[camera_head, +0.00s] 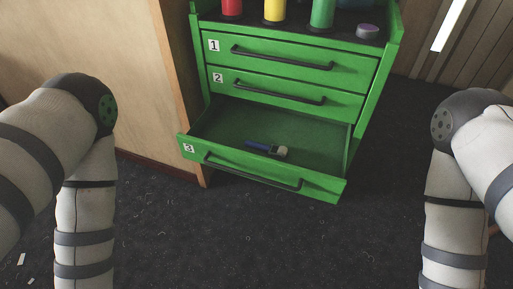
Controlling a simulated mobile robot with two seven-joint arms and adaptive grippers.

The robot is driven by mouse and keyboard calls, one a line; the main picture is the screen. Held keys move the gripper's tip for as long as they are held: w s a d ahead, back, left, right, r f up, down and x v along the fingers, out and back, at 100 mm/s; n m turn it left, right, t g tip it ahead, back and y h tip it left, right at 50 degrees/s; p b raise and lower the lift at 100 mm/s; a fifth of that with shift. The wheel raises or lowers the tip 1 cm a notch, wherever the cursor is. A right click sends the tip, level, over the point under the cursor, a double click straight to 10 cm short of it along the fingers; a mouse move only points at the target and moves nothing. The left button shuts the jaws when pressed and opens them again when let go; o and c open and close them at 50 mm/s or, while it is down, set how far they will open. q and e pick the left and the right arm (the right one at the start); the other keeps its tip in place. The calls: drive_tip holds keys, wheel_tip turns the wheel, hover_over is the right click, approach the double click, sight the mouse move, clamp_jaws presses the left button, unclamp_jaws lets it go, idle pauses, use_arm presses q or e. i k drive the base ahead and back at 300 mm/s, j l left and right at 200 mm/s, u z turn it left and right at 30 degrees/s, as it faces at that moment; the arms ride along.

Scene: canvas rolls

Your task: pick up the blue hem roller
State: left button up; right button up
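The blue hem roller (258,147) appears to be the small object lying in the open bottom drawer, marked 3 (305,133). It has a dark blue part at the left and a pale grey part at the right.
The green cabinet (370,97) has drawers 1 (290,62) and 2 (290,95) shut. Red (232,7), yellow (274,10) and green (322,13) containers and a purple round thing (367,31) stand on top. A wooden panel (170,90) borders its left. The dark floor ahead is clear.

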sight(282, 151)
drive_tip(key=j+z, duration=0.35)
drive_tip(key=j, duration=0.15)
drive_tip(key=j+z, duration=0.35)
drive_tip(key=j, duration=0.15)
drive_tip(key=k+j+z, duration=0.15)
drive_tip(key=j+z, duration=0.2)
drive_tip(key=i+j, duration=0.15)
drive_tip(key=i, duration=0.8)
